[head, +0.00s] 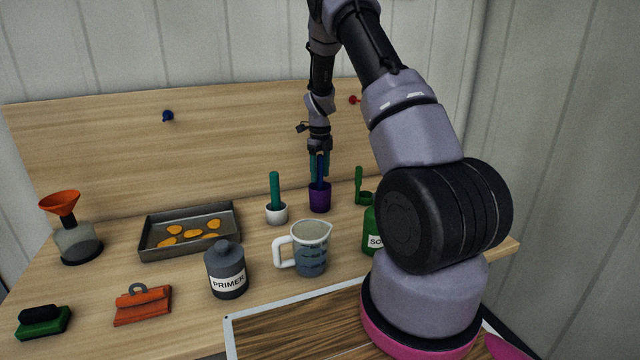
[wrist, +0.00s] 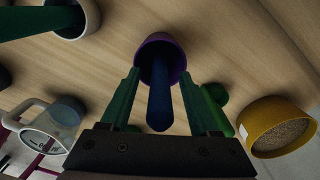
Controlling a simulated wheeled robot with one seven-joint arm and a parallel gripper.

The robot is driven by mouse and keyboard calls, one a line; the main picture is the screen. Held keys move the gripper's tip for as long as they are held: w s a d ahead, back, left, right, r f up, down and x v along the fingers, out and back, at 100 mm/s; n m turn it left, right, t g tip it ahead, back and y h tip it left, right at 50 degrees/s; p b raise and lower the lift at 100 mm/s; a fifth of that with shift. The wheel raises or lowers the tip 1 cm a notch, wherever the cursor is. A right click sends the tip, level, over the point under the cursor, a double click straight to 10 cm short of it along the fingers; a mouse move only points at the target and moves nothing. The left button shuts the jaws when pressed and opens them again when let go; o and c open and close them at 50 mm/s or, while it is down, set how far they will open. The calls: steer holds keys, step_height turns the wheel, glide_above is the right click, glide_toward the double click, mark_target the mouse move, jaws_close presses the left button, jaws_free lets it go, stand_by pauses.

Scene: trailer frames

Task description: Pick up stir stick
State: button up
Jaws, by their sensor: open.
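A dark blue stick (head: 320,176) stands upright in a purple cup (head: 320,199) near the back of the bench. In the wrist view the blue stick (wrist: 160,100) points towards me from the purple cup (wrist: 163,48). My gripper (head: 319,164) points down over this cup. Its green fingers (wrist: 160,76) are open, one on each side of the stick, with visible gaps. A second, teal stick (head: 274,188) stands in a white cup (head: 277,213) to the left; it also shows in the wrist view (wrist: 35,22). The lower end of each stick is hidden in its cup.
A measuring jug (head: 310,247) and a primer bottle (head: 226,271) stand in front. A green bottle (head: 370,226) is partly behind my arm. A metal tray (head: 150,254) lies left. A yellow container (wrist: 250,138) shows right in the wrist view. The wooden backboard (head: 230,128) rises behind.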

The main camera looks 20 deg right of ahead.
jaws_close()
